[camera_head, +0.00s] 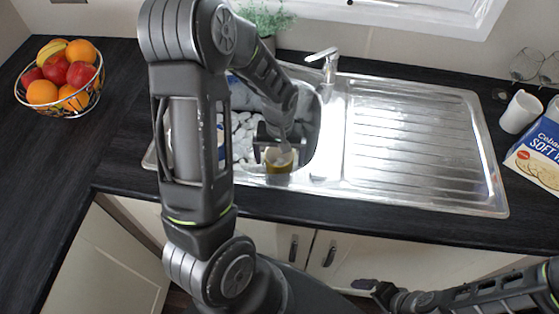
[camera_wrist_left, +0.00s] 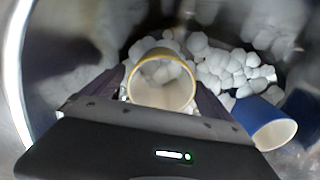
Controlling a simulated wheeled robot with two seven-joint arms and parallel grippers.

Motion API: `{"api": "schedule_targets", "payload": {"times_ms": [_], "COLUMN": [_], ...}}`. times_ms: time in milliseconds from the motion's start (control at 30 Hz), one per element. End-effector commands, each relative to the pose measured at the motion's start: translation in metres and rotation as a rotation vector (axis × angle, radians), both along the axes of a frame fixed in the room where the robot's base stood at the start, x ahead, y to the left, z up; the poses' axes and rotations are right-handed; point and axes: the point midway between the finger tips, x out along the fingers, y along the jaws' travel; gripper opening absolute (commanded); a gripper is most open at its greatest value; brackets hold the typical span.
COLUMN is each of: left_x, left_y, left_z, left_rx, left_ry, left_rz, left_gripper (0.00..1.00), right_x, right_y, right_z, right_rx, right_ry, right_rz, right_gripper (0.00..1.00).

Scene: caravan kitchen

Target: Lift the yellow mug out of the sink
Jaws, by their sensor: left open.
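The yellow mug (camera_head: 279,163) is in the sink bowl, partly hidden by my left gripper (camera_head: 270,145). In the left wrist view its yellow rim and pale inside (camera_wrist_left: 163,82) show, with the mouth facing the camera. The open fingers of my left gripper (camera_wrist_left: 160,95) are on either side of this mug; whether they touch it I cannot tell. The sink (camera_head: 313,160) is shiny metal. My right gripper (camera_head: 376,290) is low at the bottom right, in front of the cupboards, small and dark; its jaws are unclear.
A blue mug (camera_wrist_left: 262,125) lies beside the yellow one, among white pebble-like lumps (camera_wrist_left: 225,68). A tap (camera_head: 325,60) stands behind the sink. A fruit basket (camera_head: 62,112), a white mug (camera_head: 521,112) and a box (camera_head: 540,150) are on the counter. The drainer (camera_head: 415,140) is clear.

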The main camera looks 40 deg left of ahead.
Motion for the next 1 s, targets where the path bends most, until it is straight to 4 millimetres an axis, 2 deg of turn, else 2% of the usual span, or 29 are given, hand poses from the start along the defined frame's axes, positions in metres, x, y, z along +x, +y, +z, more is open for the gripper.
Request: {"api": "schedule_targets", "payload": {"times_ms": [167, 700, 1000], "left_x": [0.0004, 0.0003, 0.0003], "left_y": [-0.0001, 0.0, 0.0], "left_z": [-0.0135, -0.0135, -0.0134], "left_rx": [0.0, 0.0, 0.0], "left_ry": [-0.001, -0.001, -0.001], "left_rz": [0.0, 0.0, 0.0], "left_gripper": [0.96, 0.96, 0.73], "right_x": [-0.0004, -0.0003, -0.0003], "right_y": [-0.0002, -0.0002, -0.0002], "right_z": [0.0017, 0.0013, 0.0014], "right_rx": [-0.001, -0.001, -0.001], "right_ry": [0.001, 0.001, 0.001], "right_rz": [-0.001, -0.001, -0.001], "right_gripper": [1.0, 1.0, 1.0]}}
